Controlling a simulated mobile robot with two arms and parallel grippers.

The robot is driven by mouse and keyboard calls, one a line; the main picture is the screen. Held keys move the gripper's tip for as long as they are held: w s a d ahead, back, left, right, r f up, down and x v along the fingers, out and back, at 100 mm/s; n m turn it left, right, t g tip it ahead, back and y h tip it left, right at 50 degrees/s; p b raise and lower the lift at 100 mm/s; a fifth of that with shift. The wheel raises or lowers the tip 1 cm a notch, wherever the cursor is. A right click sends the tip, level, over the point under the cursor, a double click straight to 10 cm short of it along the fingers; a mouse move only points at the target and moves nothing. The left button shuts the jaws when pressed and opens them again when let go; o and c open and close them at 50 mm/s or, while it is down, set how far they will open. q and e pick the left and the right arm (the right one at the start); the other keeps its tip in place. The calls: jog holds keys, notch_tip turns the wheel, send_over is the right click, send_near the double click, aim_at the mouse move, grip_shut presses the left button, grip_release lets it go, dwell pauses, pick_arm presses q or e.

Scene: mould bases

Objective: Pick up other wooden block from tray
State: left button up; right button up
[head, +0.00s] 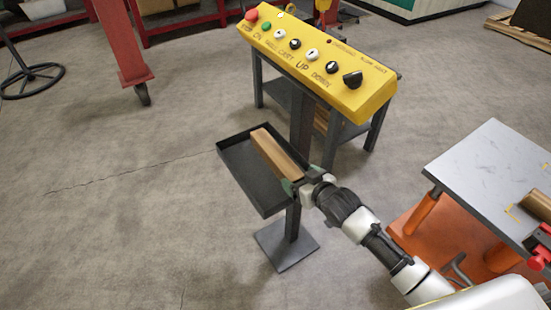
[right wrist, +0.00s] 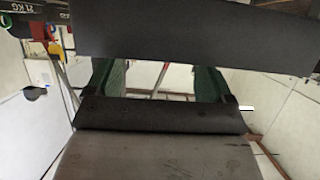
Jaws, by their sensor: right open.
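A long wooden block (head: 279,155) lies in the dark tray (head: 248,172), along the tray's right side. The tray stands on a post with a square foot. My right gripper (head: 300,181) is open at the near end of the block, with its green fingers about the block's end. Whether they touch it I cannot tell. In the right wrist view the two green fingers (right wrist: 155,84) stand apart, with a dark bar across the view above them. A grey-brown surface fills the bottom there; I cannot tell what it is. My left gripper is not in view.
A yellow control console (head: 320,65) on dark legs stands just behind the tray. At the right is a grey-topped table (head: 490,170) on an orange base, with a wooden cylinder (head: 537,205) and a red clamp-like part. A red post (head: 120,40) stands back left.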

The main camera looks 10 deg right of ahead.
aim_at(290, 170)
jog(key=x, duration=0.4)
jog(key=shift+r+b, duration=0.2)
jog(key=shift+b, duration=0.2)
jog(key=shift+w+a+f, duration=0.15)
jog(key=shift+w, duration=0.35)
jog(key=c, duration=1.1)
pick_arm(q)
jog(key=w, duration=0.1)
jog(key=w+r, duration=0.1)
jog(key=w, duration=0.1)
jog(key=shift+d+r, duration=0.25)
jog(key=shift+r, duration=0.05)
pick_arm(e)
jog(key=shift+c, duration=0.4)
